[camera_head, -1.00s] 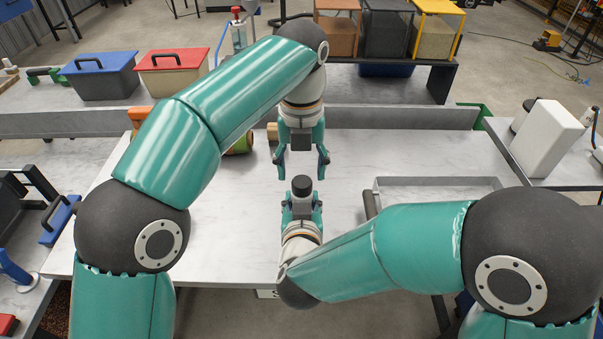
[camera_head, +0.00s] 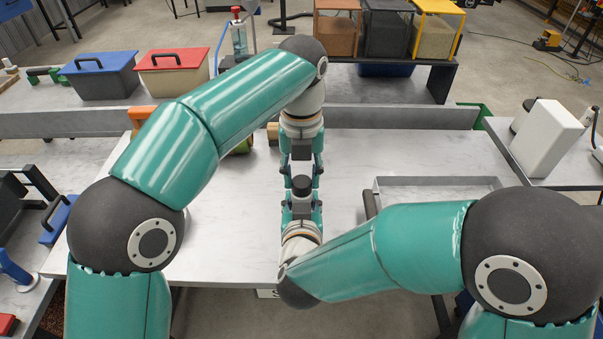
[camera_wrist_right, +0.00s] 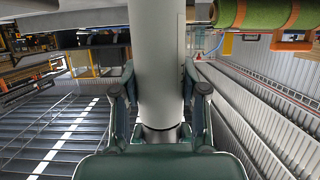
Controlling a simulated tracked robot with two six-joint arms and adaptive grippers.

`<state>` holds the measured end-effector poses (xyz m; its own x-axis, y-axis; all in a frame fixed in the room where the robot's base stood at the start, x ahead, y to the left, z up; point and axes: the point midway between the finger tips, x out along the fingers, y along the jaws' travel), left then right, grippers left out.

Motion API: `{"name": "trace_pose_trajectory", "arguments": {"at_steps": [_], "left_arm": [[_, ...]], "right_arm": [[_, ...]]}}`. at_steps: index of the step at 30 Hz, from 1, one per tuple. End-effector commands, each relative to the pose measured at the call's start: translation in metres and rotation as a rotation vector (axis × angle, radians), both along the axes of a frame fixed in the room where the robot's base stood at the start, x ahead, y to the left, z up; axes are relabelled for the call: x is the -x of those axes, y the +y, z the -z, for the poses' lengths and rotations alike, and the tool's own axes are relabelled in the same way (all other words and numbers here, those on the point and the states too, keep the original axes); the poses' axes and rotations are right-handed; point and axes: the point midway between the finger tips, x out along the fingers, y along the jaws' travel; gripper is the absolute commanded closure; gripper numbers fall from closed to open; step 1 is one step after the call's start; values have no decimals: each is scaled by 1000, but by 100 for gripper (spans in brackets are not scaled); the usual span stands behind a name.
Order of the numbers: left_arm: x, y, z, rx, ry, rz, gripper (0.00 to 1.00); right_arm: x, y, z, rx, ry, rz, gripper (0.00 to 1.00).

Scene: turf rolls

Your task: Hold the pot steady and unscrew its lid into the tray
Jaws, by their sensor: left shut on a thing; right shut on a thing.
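The pot stands between my two grippers, mostly hidden; its dark round lid (camera_head: 301,184) shows from above in the head view. In the right wrist view a pale grey cylinder, which looks like the pot (camera_wrist_right: 160,70), stands between the fingers. My right gripper (camera_head: 301,203) comes from the near side and is shut on the pot. My left gripper (camera_head: 301,173) comes from the far side, its fingers closed in at the lid; the exact contact is hard to see. The shallow grey tray (camera_head: 437,181) lies to the right, partly hidden by my right arm.
A turf roll (camera_head: 244,146) lies behind my left arm and shows in the right wrist view (camera_wrist_right: 262,14). Blue-lidded (camera_head: 101,78) and red-lidded (camera_head: 174,75) boxes stand at the back left. A white block (camera_head: 545,138) stands at the right. The tabletop left of the grippers is clear.

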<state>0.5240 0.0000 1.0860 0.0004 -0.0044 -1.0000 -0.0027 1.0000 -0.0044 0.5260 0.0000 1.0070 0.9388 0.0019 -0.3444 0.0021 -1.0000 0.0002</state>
Motion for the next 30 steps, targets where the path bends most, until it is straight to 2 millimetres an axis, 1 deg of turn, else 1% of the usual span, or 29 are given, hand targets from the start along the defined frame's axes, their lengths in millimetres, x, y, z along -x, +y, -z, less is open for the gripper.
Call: {"name": "trace_pose_trajectory", "arguments": {"at_steps": [2,4,8,30], "left_arm": [[0,0,0,-1,0,-31,100],[0,1,0,-1,0,-98,100],[0,1,0,-2,0,-327,100],[-1,0,-1,2,1,-1961,100]], "right_arm": [[0,0,-1,-1,-1,1,100],[0,0,-1,0,-1,2,100],[0,-1,-1,-1,-1,3,100],[0,0,-1,-1,-2,1,100]]}}
